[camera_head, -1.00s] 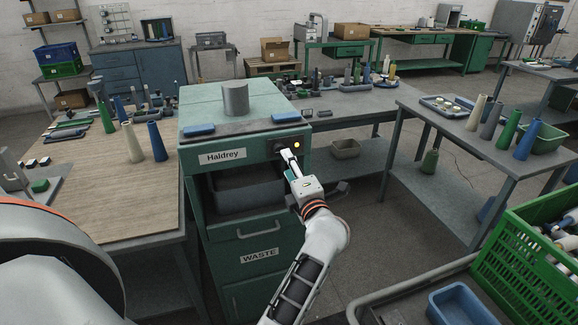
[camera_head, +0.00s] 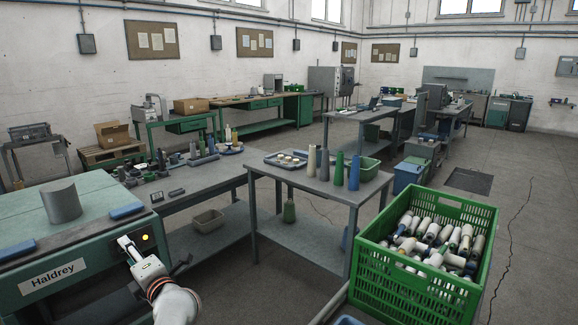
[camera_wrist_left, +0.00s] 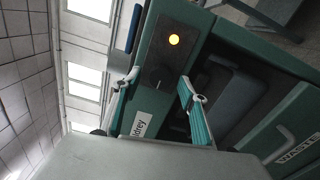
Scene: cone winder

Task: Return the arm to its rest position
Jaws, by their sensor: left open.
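My left gripper (camera_head: 127,248) is in front of the green Haldrey machine (camera_head: 85,272), at the left of the head view. Its two fingers are spread in the left wrist view (camera_wrist_left: 158,88), with nothing between them. The dark control panel of the machine, with a glowing amber lamp (camera_wrist_left: 174,39), lies just beyond the fingers. The lamp also shows in the head view (camera_head: 146,237), right of the fingertips. I cannot tell whether a finger touches the panel. My right gripper is in neither view.
A green crate (camera_head: 400,291) full of bobbins stands at the lower right. A table (camera_head: 300,183) with several cones and a blue tray stands ahead, and a grey bench (camera_head: 205,178) lies behind the machine. Open floor (camera_head: 525,240) extends on the right.

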